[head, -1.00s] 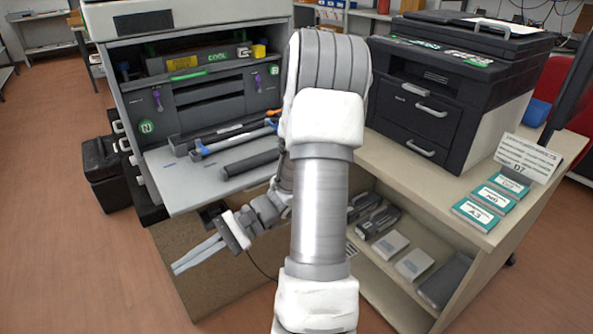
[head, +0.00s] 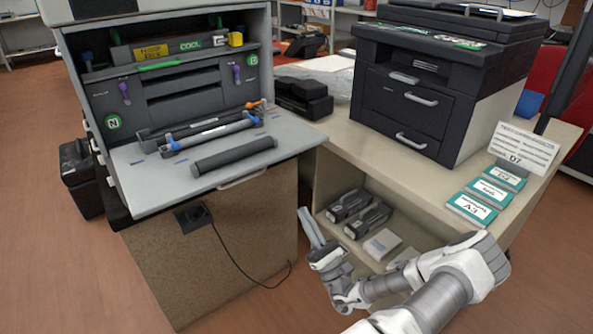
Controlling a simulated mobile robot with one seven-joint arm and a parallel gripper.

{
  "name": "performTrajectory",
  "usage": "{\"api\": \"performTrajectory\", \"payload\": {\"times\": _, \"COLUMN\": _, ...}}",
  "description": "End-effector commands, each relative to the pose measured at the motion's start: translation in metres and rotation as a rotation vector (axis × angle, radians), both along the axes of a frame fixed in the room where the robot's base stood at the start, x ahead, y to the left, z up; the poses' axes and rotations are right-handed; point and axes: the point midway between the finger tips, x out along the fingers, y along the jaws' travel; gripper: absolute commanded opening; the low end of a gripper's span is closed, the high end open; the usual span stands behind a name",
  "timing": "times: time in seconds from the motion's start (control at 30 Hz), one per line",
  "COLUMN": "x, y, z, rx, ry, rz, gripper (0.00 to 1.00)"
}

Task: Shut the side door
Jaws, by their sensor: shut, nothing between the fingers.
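The side door (head: 150,190) is a light grey panel on the large printer (head: 63,57) at left. It is folded down open and lies roughly level. A light handle (head: 242,179) is at its front edge. A dark roller (head: 234,155) and a long bar with blue fittings (head: 213,131) lie on or just above the panel. The printer's dark inside is exposed behind it. My gripper (head: 304,213) is shut and empty. It is below and right of the door, apart from it, in front of the open shelf, with its fingers pointing up and left.
A wooden counter (head: 420,181) stands at right with a black printer (head: 400,110), a sign (head: 523,148) and several teal boxes (head: 490,193). Its lower shelf holds cartridges (head: 368,220). A cable (head: 245,256) hangs from a socket below the door.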

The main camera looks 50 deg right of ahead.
Motion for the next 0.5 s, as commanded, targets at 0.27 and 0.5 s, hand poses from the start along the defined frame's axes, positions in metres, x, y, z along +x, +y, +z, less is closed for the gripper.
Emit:
{"api": "performTrajectory", "payload": {"times": 0.27, "x": 0.007, "y": -0.01, "z": 0.01, "rx": 0.014, "ry": -0.018, "rz": -0.032, "gripper": 0.0}}
{"api": "performTrajectory", "payload": {"times": 0.5, "x": 0.042, "y": -0.017, "z": 0.044, "rx": 0.013, "ry": -0.016, "rz": -0.029, "gripper": 0.0}}
